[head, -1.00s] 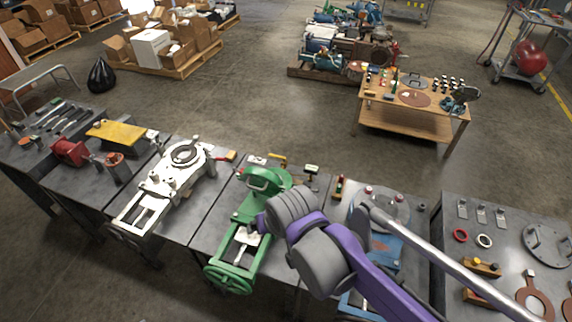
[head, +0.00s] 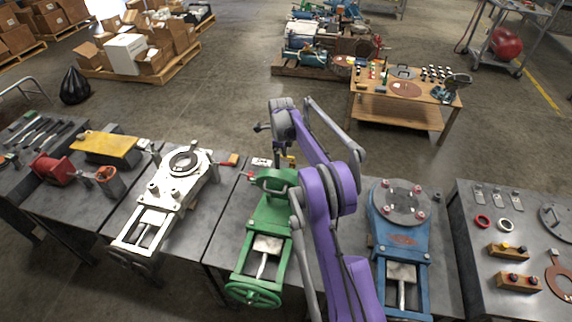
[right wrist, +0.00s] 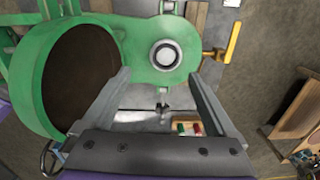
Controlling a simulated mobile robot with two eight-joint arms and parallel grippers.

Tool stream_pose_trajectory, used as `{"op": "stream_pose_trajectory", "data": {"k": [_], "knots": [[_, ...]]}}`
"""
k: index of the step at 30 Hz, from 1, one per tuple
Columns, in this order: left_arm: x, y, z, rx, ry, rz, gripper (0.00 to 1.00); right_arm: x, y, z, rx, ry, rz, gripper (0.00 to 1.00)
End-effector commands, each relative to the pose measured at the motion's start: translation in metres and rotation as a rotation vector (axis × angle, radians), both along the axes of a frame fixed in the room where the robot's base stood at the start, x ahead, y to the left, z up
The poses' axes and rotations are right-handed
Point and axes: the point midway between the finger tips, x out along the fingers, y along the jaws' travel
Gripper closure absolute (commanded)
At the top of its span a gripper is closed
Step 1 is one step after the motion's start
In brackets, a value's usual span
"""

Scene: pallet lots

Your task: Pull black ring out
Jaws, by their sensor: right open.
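A green gate valve (head: 270,215) lies on the workbench in the head view. In the right wrist view its green body (right wrist: 128,35) fills the upper left, with a large dark round opening (right wrist: 85,75) and a smaller boss holding a pale round piece (right wrist: 166,55). A thin dark ring edge shows around that piece; I cannot tell whether it is a separate black ring. My right gripper (right wrist: 158,80) is open, its fingers either side of the boss's near edge, with nothing visibly held. In the head view its fingertips are hidden behind my wrist. My left gripper is not in view.
A white valve (head: 165,195) with a dark round rim on its flange stands to the left, and a blue valve (head: 400,235) to the right.

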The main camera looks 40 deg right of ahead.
Motion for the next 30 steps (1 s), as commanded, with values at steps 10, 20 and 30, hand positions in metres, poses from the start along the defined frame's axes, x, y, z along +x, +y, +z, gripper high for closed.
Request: {"op": "stream_pose_trajectory", "data": {"k": [10, 20, 30], "knots": [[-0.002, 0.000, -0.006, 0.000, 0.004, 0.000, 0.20, 0.000, -0.022, -0.035, 0.014, 0.025, -0.158, 0.07], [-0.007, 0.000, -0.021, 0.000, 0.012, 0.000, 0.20, 0.000, -0.022, -0.064, 0.014, 0.027, -0.155, 0.07], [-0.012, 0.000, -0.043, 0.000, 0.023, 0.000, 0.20, 0.000, -0.022, -0.103, 0.014, 0.025, -0.154, 0.07]]}}
